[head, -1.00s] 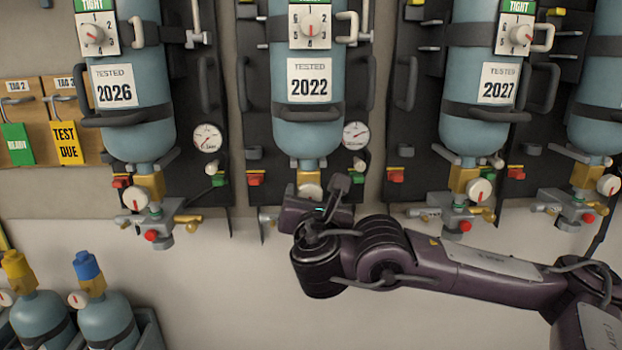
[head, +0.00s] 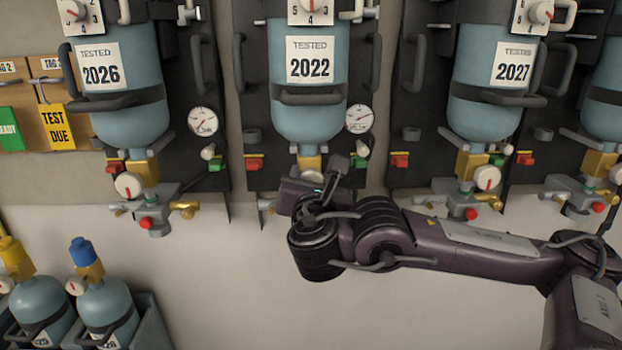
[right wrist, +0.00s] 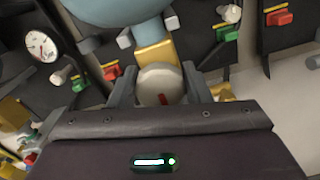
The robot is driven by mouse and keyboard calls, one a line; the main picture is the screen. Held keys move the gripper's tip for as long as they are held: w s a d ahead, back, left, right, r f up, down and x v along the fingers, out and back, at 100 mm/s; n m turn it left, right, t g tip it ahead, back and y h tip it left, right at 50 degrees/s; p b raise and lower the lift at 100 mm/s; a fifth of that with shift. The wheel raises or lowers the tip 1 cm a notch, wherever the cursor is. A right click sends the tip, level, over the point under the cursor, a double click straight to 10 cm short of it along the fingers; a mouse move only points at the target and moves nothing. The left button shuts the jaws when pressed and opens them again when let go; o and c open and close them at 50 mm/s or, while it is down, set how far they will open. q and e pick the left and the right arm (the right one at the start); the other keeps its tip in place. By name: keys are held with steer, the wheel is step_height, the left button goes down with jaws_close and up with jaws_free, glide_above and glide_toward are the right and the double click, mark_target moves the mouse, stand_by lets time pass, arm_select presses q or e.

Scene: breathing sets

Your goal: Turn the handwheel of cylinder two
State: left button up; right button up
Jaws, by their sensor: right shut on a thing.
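The blue cylinder tagged 2022 (head: 310,115) hangs in the middle of the head view, valve end down, with a brass valve block (head: 309,163) below it. Its pale round handwheel with a red mark shows in the right wrist view (right wrist: 158,84); in the head view it is mostly hidden behind my right gripper (head: 318,183). In the right wrist view my right gripper (right wrist: 159,88) has one grey finger on each side of the handwheel and is shut on it. The red mark points roughly downward in that view. My left gripper is not in view.
Cylinders tagged 2026 (head: 120,110) and 2027 (head: 495,105) hang on either side with similar valves. A pressure gauge (head: 359,119) and red and green blocks flank the middle valve. Small bottles (head: 104,305) stand lower left. The wall below is clear.

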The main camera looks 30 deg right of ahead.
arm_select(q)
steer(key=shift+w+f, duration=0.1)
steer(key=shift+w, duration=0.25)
arm_select(e)
steer(key=shift+m, duration=0.3)
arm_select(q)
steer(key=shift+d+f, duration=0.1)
arm_select(e)
steer(key=shift+f, duration=0.1)
